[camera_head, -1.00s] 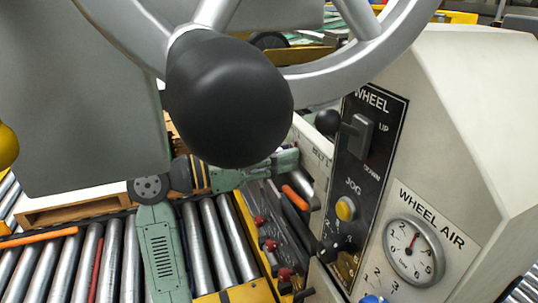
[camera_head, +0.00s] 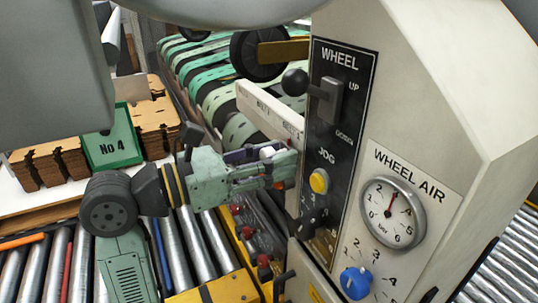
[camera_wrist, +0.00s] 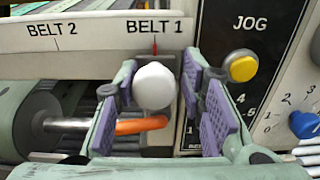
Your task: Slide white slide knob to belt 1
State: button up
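The white slide knob (camera_wrist: 154,86) is round-headed and sits just below the "BELT 1" label in the wrist view, with a red pointer above it at that label. It also shows small and partly hidden in the head view (camera_head: 267,153). My gripper (camera_wrist: 160,90) has its purple finger pads on either side of the knob. The head view shows my gripper (camera_head: 273,165) reaching from the left to the control cabinet. Whether both pads press on the knob is not clear.
A "BELT 2" label (camera_wrist: 52,30) lies left on the same pale plate. The yellow jog button (camera_wrist: 242,66) and blue dial (camera_wrist: 305,124) are right of my fingers. An orange handle (camera_wrist: 140,125) is below the knob. The wheel lever (camera_head: 330,98) and air gauge (camera_head: 393,212) are on the cabinet.

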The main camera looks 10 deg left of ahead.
jog(key=o, duration=0.4)
jog(key=shift+c, duration=0.2)
jog(key=v, duration=1.2)
jog(key=shift+s, duration=0.1)
